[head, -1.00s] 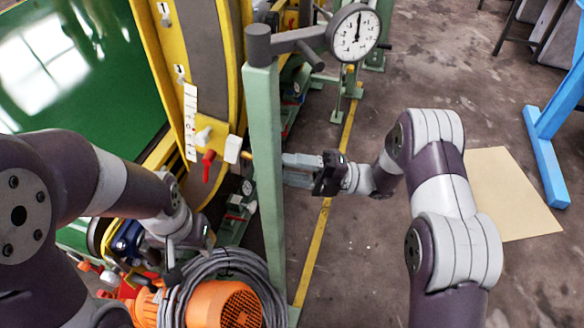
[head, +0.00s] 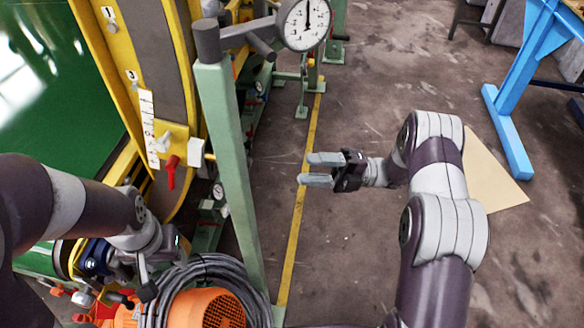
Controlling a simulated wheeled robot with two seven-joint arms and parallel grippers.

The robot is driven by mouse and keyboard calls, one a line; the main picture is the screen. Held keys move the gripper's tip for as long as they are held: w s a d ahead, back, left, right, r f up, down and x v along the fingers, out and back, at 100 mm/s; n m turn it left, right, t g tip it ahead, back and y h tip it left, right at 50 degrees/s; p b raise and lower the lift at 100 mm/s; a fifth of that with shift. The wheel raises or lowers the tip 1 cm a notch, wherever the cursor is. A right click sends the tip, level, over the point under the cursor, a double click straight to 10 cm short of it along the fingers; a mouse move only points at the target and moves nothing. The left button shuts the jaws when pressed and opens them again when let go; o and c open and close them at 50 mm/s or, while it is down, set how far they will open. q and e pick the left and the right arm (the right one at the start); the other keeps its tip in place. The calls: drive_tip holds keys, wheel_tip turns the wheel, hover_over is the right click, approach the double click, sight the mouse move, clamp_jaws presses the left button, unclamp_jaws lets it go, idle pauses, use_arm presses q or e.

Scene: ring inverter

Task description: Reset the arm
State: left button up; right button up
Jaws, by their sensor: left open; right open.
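My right gripper (head: 322,171) is open and empty. It points left, over the floor to the right of the green post (head: 230,160), with clear space between its fingertips and the post. My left gripper (head: 146,283) hangs low at the left, just left of the coiled grey cable. It is open, though its fingers are small and partly lost against the machine parts. A red lever (head: 172,170) and a white knob (head: 196,153) sit on the yellow machine frame (head: 110,70), apart from both grippers.
A dial gauge (head: 305,22) is mounted on an arm near the post top. An orange motor (head: 206,308) and coiled cable (head: 215,268) stand low in front. A blue stand (head: 510,135) and a tan sheet (head: 490,180) are at the right. The floor around the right gripper is clear.

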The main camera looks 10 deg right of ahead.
drive_tip(key=shift+d, duration=0.2)
idle(0.3)
